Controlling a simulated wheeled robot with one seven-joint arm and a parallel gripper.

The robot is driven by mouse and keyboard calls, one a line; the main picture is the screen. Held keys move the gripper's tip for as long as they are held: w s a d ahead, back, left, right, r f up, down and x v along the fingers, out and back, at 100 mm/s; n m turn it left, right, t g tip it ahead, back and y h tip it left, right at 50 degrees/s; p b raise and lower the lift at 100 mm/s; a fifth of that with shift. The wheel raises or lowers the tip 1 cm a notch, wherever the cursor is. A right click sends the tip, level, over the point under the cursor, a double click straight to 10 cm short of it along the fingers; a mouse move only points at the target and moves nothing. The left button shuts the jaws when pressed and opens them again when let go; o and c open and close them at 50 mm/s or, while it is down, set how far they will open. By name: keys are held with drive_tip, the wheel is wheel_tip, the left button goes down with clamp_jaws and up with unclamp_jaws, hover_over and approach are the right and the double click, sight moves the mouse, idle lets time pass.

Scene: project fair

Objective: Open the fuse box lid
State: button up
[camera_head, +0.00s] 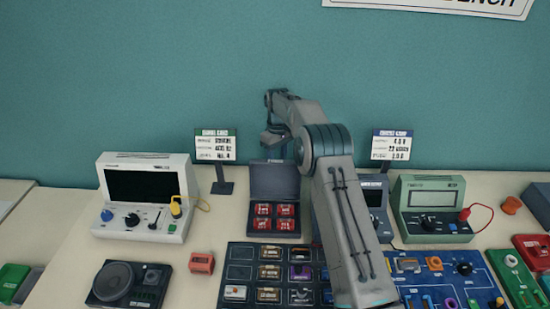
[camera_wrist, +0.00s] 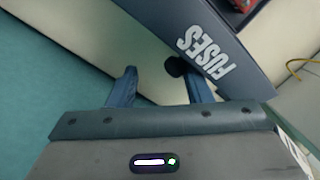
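The fuse box (camera_head: 272,234) is a dark grey case on the table, holding several red fuses. Its lid (camera_head: 274,180) stands raised, roughly upright, at the back of the box. In the wrist view the lid (camera_wrist: 225,45) shows white "FUSES" lettering close beyond my right-hand finger. My gripper (camera_head: 272,138) is above and behind the lid in the head view. In the wrist view my gripper (camera_wrist: 152,80) has its two fingers apart with nothing between them. A dark round piece (camera_wrist: 175,66) sits by the right finger and the lid; I cannot tell whether they touch.
A white meter (camera_head: 144,212) stands left of the box and a green meter (camera_head: 430,212) right. Small sign stands (camera_head: 222,187) are behind. A dark compartment tray (camera_head: 238,252) lies in front. My arm hides part of the tray and another meter (camera_head: 374,200).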

drive_tip(key=shift+s+d+f, duration=0.1)
drive_tip(key=shift+s+f, duration=0.15)
drive_tip(key=shift+f, duration=0.5)
drive_tip(key=shift+w+a+f, duration=0.1)
drive_tip(key=shift+w+a, duration=0.05)
drive_tip(key=shift+a, duration=0.05)
drive_tip(key=shift+r, duration=0.3)
drive_tip(key=shift+r, duration=0.1)
